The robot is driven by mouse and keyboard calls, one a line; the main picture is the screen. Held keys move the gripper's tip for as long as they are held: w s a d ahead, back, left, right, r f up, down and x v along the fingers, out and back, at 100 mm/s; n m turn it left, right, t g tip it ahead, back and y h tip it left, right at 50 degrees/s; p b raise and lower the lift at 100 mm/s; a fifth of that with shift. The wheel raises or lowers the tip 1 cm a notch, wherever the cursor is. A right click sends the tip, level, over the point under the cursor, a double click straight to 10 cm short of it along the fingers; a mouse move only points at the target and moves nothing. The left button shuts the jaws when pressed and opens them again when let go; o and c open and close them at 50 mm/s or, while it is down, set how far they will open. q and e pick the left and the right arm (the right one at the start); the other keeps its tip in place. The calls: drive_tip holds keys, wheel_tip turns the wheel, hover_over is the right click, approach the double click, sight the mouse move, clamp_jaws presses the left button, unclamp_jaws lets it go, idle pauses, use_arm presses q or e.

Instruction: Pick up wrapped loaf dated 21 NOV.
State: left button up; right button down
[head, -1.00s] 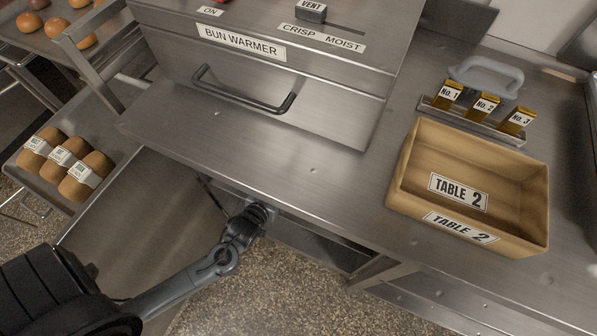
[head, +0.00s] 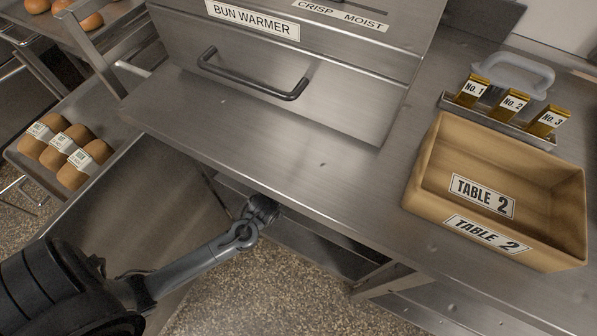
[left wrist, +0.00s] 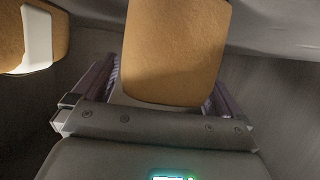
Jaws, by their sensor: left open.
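In the left wrist view a brown loaf (left wrist: 175,50) lies between the two spread fingers of my left gripper (left wrist: 165,85), which is open. No date shows on this loaf from here. A second brown loaf (left wrist: 10,45) with a white label is at the left edge of that view. In the head view my left arm reaches toward the counter's front edge, and its gripper is not visible there. Three wrapped loaves (head: 90,165) with white labels lie side by side on a metal tray (head: 20,150) at the left; their dates are too small to read. My right gripper is not in view.
The bun warmer (head: 330,75) with its dark handle stands on the steel counter (head: 290,160). A TABLE 2 box (head: 440,160) and a rack of numbered tags (head: 513,103) are on the right. Buns lie on a tray at top left. The counter's front middle is clear.

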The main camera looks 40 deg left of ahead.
use_arm(q)
drive_tip(key=c, duration=1.2)
drive_tip(key=shift+r, duration=0.15)
